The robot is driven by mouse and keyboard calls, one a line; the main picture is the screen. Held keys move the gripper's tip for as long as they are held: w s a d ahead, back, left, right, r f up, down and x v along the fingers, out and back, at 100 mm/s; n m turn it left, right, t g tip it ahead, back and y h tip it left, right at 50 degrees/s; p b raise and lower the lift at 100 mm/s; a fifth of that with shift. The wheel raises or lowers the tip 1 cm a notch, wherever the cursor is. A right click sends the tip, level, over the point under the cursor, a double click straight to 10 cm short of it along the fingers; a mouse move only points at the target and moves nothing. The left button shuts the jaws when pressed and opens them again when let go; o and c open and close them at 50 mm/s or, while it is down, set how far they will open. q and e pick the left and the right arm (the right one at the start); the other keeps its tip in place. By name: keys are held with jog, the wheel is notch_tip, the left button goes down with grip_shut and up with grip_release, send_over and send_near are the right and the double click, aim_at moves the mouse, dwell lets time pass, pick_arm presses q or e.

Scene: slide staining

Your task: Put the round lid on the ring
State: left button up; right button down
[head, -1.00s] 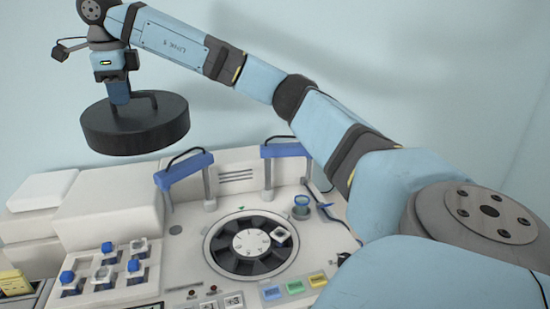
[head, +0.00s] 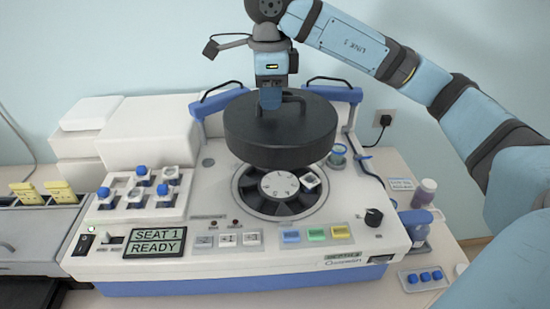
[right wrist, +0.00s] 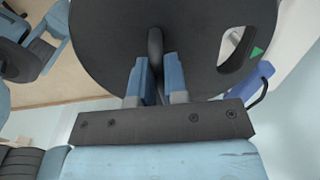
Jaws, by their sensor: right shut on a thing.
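The round lid (head: 281,130) is a thick dark grey disc with a handle on top. My right gripper (head: 271,103) is shut on the lid's handle. In the right wrist view the two blue fingers (right wrist: 158,85) pinch the handle, and the lid (right wrist: 105,40) shows a slot and a green triangle. The ring (head: 247,205) surrounds a dark carousel with a white hub on the machine's top. The lid hangs above the ring's back part and hides it. A gap seems to remain between them. My left gripper is not in view.
Blue-topped posts (head: 333,92) stand on both sides behind the lid. A white square piece (head: 310,181) sits on the carousel. A small blue-rimmed cup (head: 337,156) stands right of the ring. The display (head: 155,242) reads "SEAT 1 READY".

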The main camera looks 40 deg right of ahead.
aim_at(271, 116)
notch_tip(271, 116, down, 14)
jog(key=p, duration=0.1)
dwell(0.4)
jog(key=shift+d+f, duration=0.1)
jog(key=c, duration=1.2)
grip_release()
jog(key=shift+o, duration=0.3)
jog(key=r, duration=0.5)
jog(key=r+b, duration=0.1)
jog(key=r, duration=0.4)
jog(key=shift+s+r, duration=0.2)
jog(key=shift+r, duration=0.8)
